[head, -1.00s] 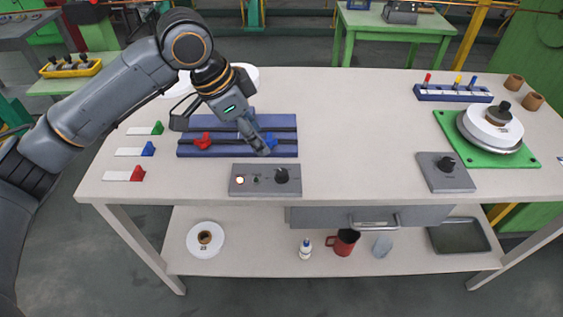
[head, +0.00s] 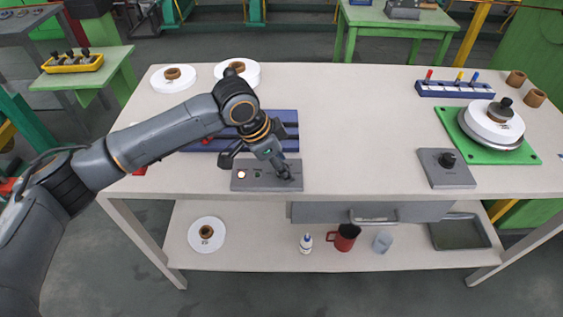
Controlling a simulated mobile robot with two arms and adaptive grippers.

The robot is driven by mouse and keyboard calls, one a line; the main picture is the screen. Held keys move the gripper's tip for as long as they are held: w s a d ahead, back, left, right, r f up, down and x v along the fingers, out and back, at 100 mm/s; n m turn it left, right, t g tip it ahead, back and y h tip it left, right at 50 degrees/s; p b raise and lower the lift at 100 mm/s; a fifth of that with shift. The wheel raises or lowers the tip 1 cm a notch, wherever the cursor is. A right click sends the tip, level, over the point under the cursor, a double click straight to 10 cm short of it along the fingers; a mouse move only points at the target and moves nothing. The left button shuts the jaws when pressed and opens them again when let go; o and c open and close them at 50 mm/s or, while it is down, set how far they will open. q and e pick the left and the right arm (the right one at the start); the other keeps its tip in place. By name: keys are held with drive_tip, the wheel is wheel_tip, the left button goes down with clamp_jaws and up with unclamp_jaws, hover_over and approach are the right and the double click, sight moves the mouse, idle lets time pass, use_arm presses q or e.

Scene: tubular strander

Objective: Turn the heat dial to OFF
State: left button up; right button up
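A grey control box (head: 247,183) sits near the table's front edge, left of centre. It has a lit white button at its left and a black dial at its right end. My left gripper (head: 286,175) is over that right end, its fingers at the dial, which they mostly hide. I cannot tell whether the fingers are closed on it. A second grey box (head: 450,177) with a black dial (head: 447,160) stands at the right front. Dial labels are too small to read. My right gripper is not in view.
A blue slotted fixture (head: 284,119) lies behind the control box, partly hidden by my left arm. White spools (head: 163,84) stand at the back left. A green plate (head: 520,157) with a stacked spool is at the right. The table's middle is clear.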

use_arm(q)
clamp_jaws()
drive_tip(key=shift+s+r+n+p, duration=0.1)
drive_tip(key=shift+r+n+p, duration=0.25)
drive_tip(key=shift+p, duration=0.5)
drive_tip(key=n+y+p, duration=0.1)
drive_tip(key=n+p, duration=0.2)
drive_tip(key=p, duration=0.1)
drive_tip(key=n+t+y+p, duration=0.1)
drive_tip(key=n+p, duration=0.2)
drive_tip(key=p, duration=0.2)
drive_tip(key=n+t+p, duration=0.1)
drive_tip(key=n+p, duration=0.2)
drive_tip(key=p, duration=0.1)
drive_tip(key=shift+s+d+f+y+p, duration=0.1)
drive_tip(key=shift+d+y+p, duration=0.15)
drive_tip(key=shift+y+p, duration=0.15)
drive_tip(key=shift+f+n+t+y+p, duration=0.15)
drive_tip(key=shift+n+t+y+p, duration=0.3)
drive_tip(key=shift+n+p, duration=0.75)
drive_tip(key=shift+f, duration=0.1)
unclamp_jaws()
